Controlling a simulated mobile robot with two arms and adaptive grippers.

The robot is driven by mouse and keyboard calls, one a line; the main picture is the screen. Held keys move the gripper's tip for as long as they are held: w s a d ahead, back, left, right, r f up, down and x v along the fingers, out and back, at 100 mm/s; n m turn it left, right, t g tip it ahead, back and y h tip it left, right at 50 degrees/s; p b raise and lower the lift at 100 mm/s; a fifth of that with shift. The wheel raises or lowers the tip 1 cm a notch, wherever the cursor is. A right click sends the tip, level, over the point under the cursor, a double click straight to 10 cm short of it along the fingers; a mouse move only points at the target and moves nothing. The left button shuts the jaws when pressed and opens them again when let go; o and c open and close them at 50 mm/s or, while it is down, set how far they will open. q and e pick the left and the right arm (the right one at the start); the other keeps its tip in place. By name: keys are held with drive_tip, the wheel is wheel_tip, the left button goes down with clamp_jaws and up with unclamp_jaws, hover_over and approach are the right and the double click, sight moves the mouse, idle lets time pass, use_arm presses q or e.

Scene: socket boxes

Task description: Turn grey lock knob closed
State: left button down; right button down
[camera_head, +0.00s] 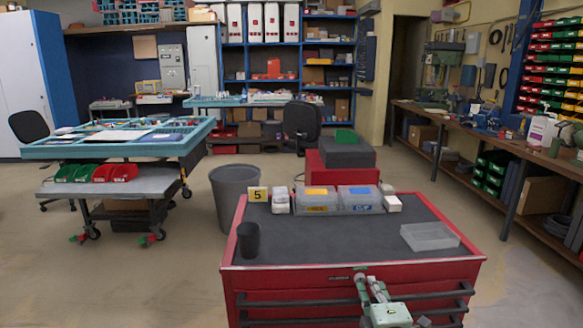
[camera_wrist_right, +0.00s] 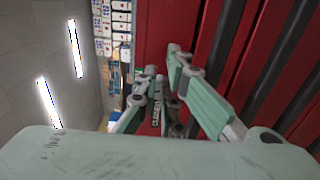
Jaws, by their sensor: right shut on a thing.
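The red tool cabinet (camera_head: 300,280) stands in front of me with its drawer front towards me. My right gripper (camera_head: 368,279) is at the upper front of the cabinet, just below the top edge and right of a small dark label (camera_head: 338,278). In the right wrist view, its green fingers (camera_wrist_right: 163,62) reach to the red front and are close together. It is shut on the grey lock knob, which the fingertips hide, so its angle cannot be told. My left gripper is in neither view.
Black drawer handles (camera_head: 290,301) run across the front, close to my right gripper. A grey bin (camera_head: 235,195) stands behind.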

drive_tip(key=shift+w+d+r, duration=0.15)
drive_tip(key=shift+r, duration=0.4)
drive_tip(key=shift+w+d+r, duration=0.15)
drive_tip(key=shift+r, duration=0.4)
drive_tip(key=shift+s+f, duration=0.1)
drive_tip(key=shift+s, duration=0.4)
drive_tip(key=s, duration=0.3)
drive_tip(key=s+p, duration=0.1)
drive_tip(key=shift+s+d+f, duration=0.1)
drive_tip(key=shift+s+f, duration=0.3)
drive_tip(key=shift+f, duration=0.1)
